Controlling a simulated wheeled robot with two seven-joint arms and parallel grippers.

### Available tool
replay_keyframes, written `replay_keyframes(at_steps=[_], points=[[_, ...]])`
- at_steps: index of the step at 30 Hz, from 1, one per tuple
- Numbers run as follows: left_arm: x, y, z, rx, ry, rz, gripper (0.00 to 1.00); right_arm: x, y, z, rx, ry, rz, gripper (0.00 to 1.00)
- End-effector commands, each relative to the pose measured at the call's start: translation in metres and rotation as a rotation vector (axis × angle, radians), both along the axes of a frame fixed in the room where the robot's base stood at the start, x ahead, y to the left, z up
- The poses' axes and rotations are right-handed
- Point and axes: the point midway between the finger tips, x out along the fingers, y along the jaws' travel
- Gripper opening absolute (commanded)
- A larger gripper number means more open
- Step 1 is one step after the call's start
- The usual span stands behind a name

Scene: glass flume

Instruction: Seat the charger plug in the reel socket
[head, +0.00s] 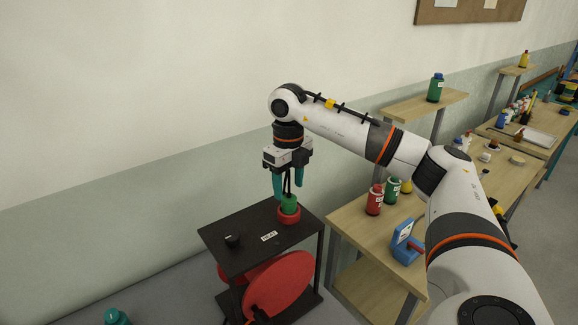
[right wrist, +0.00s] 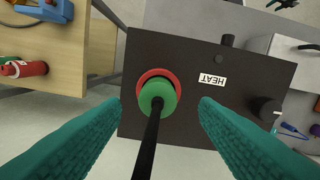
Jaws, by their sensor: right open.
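The green charger plug (head: 289,205) stands upright in the red ring of the reel socket (head: 289,217), on the black reel stand's top. In the right wrist view, the plug (right wrist: 157,97) sits within the red ring (right wrist: 142,78), and its black cable (right wrist: 147,145) runs up towards the camera. I cannot tell how deep the plug sits. My right gripper (head: 288,196) points down just above the plug. Its teal fingers are open on either side of the cable and plug, with gaps on both sides in the right wrist view. My left gripper is not in view.
The black stand (head: 240,262) also bears a black knob (head: 232,241) and a HEAT label (head: 269,237). A red reel disc (head: 282,285) hangs below. To the right, a wooden bench (head: 350,222) holds bottles and a blue device (head: 405,243). A wall rises behind.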

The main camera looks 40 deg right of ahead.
Motion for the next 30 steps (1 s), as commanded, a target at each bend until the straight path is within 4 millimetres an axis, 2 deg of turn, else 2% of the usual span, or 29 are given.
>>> replay_keyframes(at_steps=[1,6,10,15,30], points=[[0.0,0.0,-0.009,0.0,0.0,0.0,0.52,0.002,0.0,0.009,0.001,-0.007,-0.001,0.55],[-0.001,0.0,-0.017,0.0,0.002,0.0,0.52,0.001,0.0,0.045,0.001,-0.008,-0.002,0.55],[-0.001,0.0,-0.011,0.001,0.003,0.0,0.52,0.001,-0.001,0.063,-0.002,-0.006,-0.003,0.55],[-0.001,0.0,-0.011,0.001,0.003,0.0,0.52,0.001,-0.002,0.069,-0.001,-0.004,-0.004,0.55],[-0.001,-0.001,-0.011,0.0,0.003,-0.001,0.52,0.001,-0.002,0.069,-0.002,-0.005,-0.004,0.55]])
